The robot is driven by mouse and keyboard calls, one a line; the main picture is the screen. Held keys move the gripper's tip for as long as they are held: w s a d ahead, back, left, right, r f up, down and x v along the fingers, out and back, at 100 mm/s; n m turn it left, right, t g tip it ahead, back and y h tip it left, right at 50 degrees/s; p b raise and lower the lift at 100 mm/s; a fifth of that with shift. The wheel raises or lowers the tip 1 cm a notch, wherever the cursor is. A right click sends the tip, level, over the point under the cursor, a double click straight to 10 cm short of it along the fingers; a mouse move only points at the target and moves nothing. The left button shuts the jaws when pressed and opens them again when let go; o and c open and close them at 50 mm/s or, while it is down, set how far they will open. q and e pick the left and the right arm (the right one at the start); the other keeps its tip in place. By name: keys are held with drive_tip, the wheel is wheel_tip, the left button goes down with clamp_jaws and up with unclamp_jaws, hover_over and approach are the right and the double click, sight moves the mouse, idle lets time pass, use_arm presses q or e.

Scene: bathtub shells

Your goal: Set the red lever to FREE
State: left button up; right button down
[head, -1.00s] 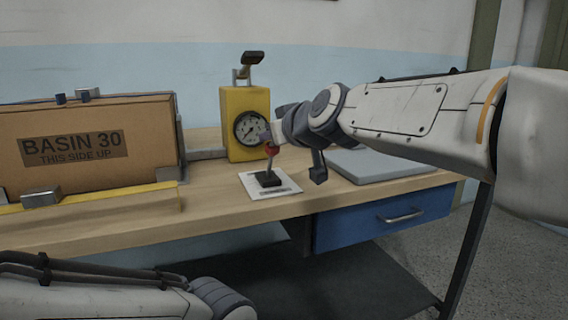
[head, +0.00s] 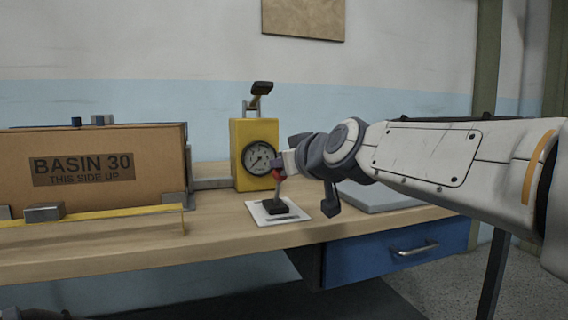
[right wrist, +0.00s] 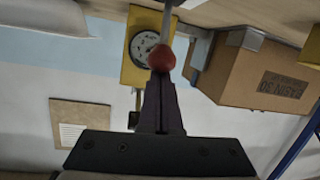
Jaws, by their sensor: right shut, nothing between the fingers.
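The red lever has a round red knob (head: 277,174) on a thin pale stalk, which rises nearly upright from a black base (head: 277,206) on a white card (head: 263,214). The card's lettering is too small to read. My right gripper (head: 283,164) is at the knob, with its fingers shut and empty. In the right wrist view the shut fingers (right wrist: 161,80) end right at the red knob (right wrist: 161,58); they seem to touch it, not hold it.
A yellow box with a round gauge (head: 260,158) stands behind the lever. A large carton (head: 110,195) marked BASIN 30 sits on the left. A grey flat slab (head: 380,195) lies right of the lever. The bench (head: 120,234) has a blue drawer (head: 355,258) below.

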drive_tip(key=s+d+r+p, duration=0.3)
drive_tip(key=s+r+p, duration=0.1)
drive_tip(key=s+r, duration=0.1)
drive_tip(key=shift+s, duration=0.35)
idle(0.3)
drive_tip(key=shift+a, duration=0.1)
drive_tip(key=s+a+f+g+h, duration=0.1)
drive_tip(key=s+f+g, duration=0.4)
drive_tip(key=f, duration=0.7)
drive_tip(key=s+a+f+g+h, duration=0.1)
drive_tip(key=s+f+g, duration=0.2)
drive_tip(key=s+f, duration=0.6)
drive_tip(key=s+d+f+g+h, duration=0.2)
drive_tip(key=s+d+f+g, duration=0.15)
drive_tip(key=s+f, duration=0.35)
drive_tip(key=s+d+f+g+h, duration=0.2)
drive_tip(key=s+d+f+h, duration=0.15)
drive_tip(key=s+f, duration=0.4)
wheel_tip(320, 180, up, 36)
drive_tip(key=w+d+p, duration=0.1)
drive_tip(key=p, duration=3.7)
drive_tip(key=shift+w+y, duration=0.3)
drive_tip(key=shift+y, duration=0.05)
